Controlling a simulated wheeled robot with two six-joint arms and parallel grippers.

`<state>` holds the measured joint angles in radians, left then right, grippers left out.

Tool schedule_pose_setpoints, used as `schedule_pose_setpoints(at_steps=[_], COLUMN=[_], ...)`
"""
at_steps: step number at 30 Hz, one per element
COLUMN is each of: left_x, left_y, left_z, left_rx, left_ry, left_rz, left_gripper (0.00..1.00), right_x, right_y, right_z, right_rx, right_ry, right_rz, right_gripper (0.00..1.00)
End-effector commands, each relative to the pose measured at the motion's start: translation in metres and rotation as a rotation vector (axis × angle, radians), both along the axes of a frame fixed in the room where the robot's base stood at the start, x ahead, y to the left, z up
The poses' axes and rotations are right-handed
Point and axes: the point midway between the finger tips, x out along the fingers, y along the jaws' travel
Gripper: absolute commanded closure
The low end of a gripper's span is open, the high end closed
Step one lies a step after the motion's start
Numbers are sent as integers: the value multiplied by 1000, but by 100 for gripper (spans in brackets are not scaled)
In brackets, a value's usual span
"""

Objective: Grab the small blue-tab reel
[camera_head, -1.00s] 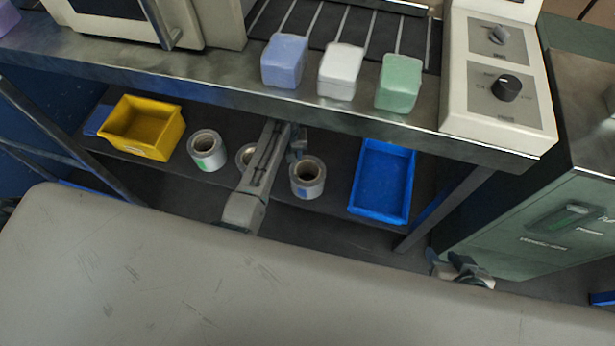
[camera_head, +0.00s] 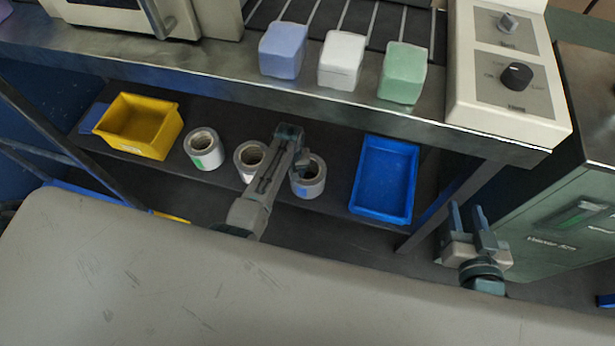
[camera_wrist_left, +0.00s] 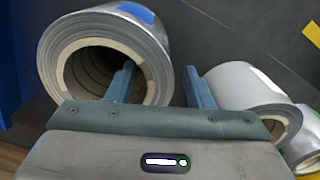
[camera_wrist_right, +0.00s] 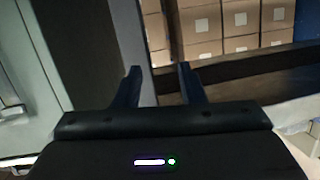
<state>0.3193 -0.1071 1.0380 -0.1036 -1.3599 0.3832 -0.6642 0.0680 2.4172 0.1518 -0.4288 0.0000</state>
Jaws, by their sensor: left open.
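The blue-tab reel (camera_head: 314,184) is a small grey-white roll on the lower shelf, the right one of three, partly hidden by my left gripper (camera_head: 303,160). In the left wrist view the blue-tab reel (camera_wrist_left: 152,50) is large at upper left, bore facing the camera. My left gripper (camera_wrist_left: 163,80) is open. One finger overlaps the reel's bore, the other lies just outside its wall; I cannot tell whether the first is inside the bore. My right gripper (camera_head: 467,212) is open and empty at the right, away from the reels.
A green-tab reel (camera_head: 204,150) and a middle reel (camera_head: 249,157) stand to the left. A yellow bin (camera_head: 152,153) and a blue tray (camera_head: 378,211) flank the reels. The steel counter (camera_head: 215,85) overhangs the shelf. A green cabinet (camera_head: 560,180) stands at right.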

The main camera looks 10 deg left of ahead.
Motion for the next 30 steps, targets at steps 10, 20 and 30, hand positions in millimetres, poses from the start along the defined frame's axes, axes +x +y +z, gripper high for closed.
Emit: schedule_pose_setpoints(at_steps=[10, 20, 30], left_x=[0, 0, 1], left_y=[0, 0, 0], left_z=[-10, -10, -9], left_rx=[0, 0, 0], left_ry=[0, 0, -2], left_rz=[0, 0, 0], left_gripper=[53, 94, 100], right_x=[11, 11, 11], right_y=[-2, -2, -2], right_z=[22, 22, 22], right_rx=[-7, -7, -7], right_ry=[-123, -121, -120], right_rz=[-9, -9, -8], right_gripper=[64, 64, 64])
